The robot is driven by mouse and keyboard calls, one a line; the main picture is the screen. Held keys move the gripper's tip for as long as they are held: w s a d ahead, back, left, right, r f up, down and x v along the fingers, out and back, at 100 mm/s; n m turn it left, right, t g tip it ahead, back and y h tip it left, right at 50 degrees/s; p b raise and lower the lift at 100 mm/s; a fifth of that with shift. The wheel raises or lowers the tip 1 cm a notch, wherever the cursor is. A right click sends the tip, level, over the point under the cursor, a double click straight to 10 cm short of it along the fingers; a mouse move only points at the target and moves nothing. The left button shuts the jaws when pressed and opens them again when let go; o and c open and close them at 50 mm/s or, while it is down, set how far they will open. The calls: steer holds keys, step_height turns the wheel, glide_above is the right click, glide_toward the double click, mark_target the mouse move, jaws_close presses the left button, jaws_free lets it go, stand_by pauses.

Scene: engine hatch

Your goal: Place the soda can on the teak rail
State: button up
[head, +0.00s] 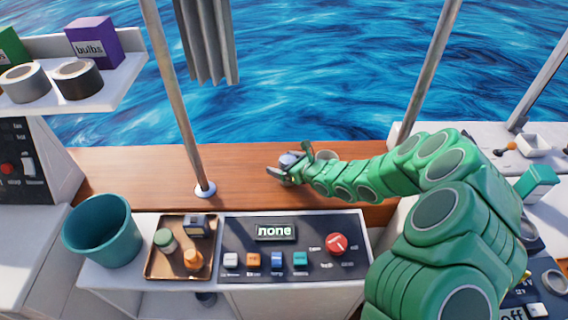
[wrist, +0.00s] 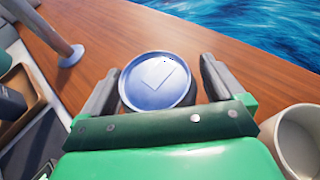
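The soda can shows in the wrist view as a round blue lid (wrist: 157,82) with a pale check-like mark. Its side is mostly hidden. My gripper (wrist: 160,78) has one grey finger close on each side of the can; I cannot tell whether both press on it. In the head view my gripper (head: 287,168) is over the teak rail (head: 245,168), with the grey-blue can top (head: 289,159) between its fingers. The brown rail runs along the water's edge. I cannot tell whether the can's base touches the wood.
A pale cup (wrist: 296,142) stands close to my gripper's right. A metal post (head: 180,110) rises from the rail to the left. A teal bucket (head: 102,232), a brown tray (head: 153,262) and a control panel (head: 308,278) lie in front. The rail left of the post is clear.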

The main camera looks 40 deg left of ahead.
steer(key=shift+r, duration=0.1)
steer(key=shift+d+r, duration=0.15)
steer(key=v, duration=1.1)
steer(key=shift+d, duration=0.35)
